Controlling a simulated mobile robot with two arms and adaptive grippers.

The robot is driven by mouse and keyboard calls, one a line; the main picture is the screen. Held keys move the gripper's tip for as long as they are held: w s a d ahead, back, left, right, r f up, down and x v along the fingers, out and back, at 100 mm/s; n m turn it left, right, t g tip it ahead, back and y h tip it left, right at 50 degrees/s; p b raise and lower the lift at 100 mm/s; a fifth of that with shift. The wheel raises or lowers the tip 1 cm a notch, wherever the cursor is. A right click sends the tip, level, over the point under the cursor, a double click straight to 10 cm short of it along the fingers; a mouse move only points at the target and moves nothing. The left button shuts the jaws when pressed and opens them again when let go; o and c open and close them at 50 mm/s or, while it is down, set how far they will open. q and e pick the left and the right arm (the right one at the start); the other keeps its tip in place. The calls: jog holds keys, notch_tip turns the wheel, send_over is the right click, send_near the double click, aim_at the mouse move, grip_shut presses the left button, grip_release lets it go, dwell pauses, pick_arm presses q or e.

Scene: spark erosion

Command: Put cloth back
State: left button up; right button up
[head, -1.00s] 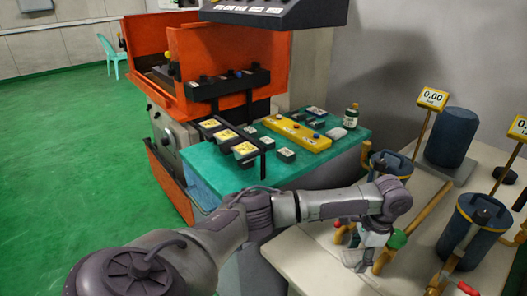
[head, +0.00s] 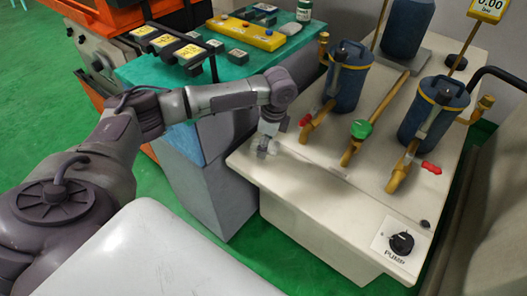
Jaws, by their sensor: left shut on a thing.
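My left gripper (head: 266,138) is low over the left edge of the cream filter table (head: 310,187), left of the red-handled tap. It points down and is shut on a small pale grey thing, which I take to be the cloth (head: 261,149). The thing is small and partly hidden by the fingers, and I cannot tell whether it touches the table top. My right gripper is not in view.
Two blue filter housings (head: 347,78) (head: 433,110) with yellow pipes stand on the table. Taps with red (head: 305,120) and green (head: 360,129) handles are close to the gripper's right. A pump switch (head: 401,243) is on the front. The table's near left top is clear.

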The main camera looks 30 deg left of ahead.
pick_arm(q)
jog(key=shift+s+a+f, duration=0.1)
jog(key=shift+a+f, duration=0.15)
jog(key=shift+f, duration=0.2)
notch_tip(320, 180, down, 3)
jog(key=shift+f, duration=0.15)
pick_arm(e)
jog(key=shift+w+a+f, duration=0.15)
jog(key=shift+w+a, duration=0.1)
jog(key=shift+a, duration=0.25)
pick_arm(q)
jog(key=shift+f, duration=0.1)
jog(key=o, duration=1)
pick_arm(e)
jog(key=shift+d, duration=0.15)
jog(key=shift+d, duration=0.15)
